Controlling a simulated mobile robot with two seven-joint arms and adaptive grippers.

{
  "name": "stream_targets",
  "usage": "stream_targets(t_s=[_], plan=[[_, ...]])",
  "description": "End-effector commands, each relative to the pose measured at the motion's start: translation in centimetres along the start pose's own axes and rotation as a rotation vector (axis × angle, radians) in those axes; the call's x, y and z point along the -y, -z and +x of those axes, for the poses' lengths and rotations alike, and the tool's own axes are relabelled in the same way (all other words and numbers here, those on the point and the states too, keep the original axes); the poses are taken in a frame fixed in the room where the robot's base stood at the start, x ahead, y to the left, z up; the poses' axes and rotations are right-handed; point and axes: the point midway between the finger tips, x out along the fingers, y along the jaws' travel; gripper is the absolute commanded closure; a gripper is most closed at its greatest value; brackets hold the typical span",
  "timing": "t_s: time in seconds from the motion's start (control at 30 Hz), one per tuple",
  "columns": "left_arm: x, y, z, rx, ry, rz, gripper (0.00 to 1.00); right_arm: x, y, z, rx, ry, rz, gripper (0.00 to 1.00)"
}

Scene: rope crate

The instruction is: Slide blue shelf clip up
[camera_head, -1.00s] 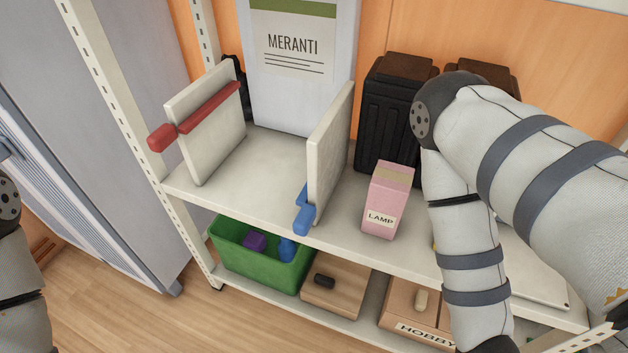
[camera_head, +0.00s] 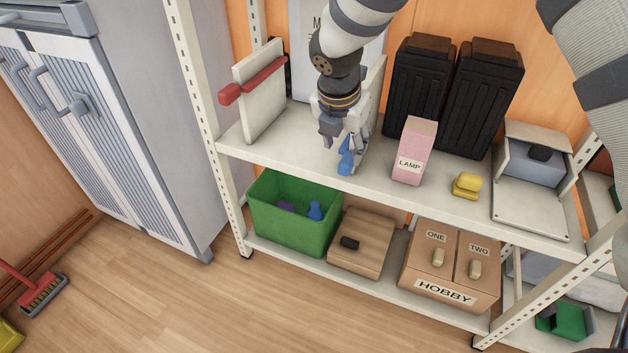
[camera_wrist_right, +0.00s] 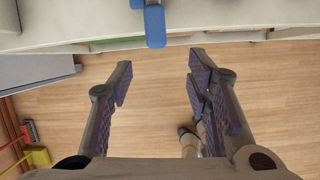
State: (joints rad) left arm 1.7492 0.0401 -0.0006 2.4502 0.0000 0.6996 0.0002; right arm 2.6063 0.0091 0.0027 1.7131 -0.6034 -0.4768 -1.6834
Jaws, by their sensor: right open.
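The blue shelf clip (camera_head: 346,163) sits at the front end of the right white upright divider (camera_head: 376,90) on the upper shelf. My right gripper (camera_head: 343,140) is at the clip and covers part of it and much of the divider in the head view. In the right wrist view the blue clip (camera_wrist_right: 154,26) shows at the top centre, just beyond the open fingertips (camera_wrist_right: 160,66). Nothing is between the fingers there, and I see no grip on the clip. My left gripper is out of view.
The left divider (camera_head: 262,95) carries a red clip (camera_head: 250,80). A pink LAMP box (camera_head: 413,150) and yellow object (camera_head: 466,185) stand right of my gripper on the shelf (camera_head: 300,150). A green bin (camera_head: 290,225) is below. Black canisters (camera_head: 450,95) stand behind.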

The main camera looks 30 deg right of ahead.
Motion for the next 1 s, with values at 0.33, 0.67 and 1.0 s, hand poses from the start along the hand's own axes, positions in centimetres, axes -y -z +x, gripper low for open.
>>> stream_targets(t_s=[0.33, 0.67, 1.0], plan=[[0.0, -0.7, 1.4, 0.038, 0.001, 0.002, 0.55, -0.3, -2.0, 3.3, 0.040, 0.017, -0.090, 0.55], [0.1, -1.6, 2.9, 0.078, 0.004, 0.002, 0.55, -0.3, -2.4, 9.8, 0.042, 0.011, -0.085, 0.55], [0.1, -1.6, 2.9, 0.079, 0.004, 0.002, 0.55, -0.4, -2.5, 10.3, 0.045, 0.007, -0.083, 0.55]])
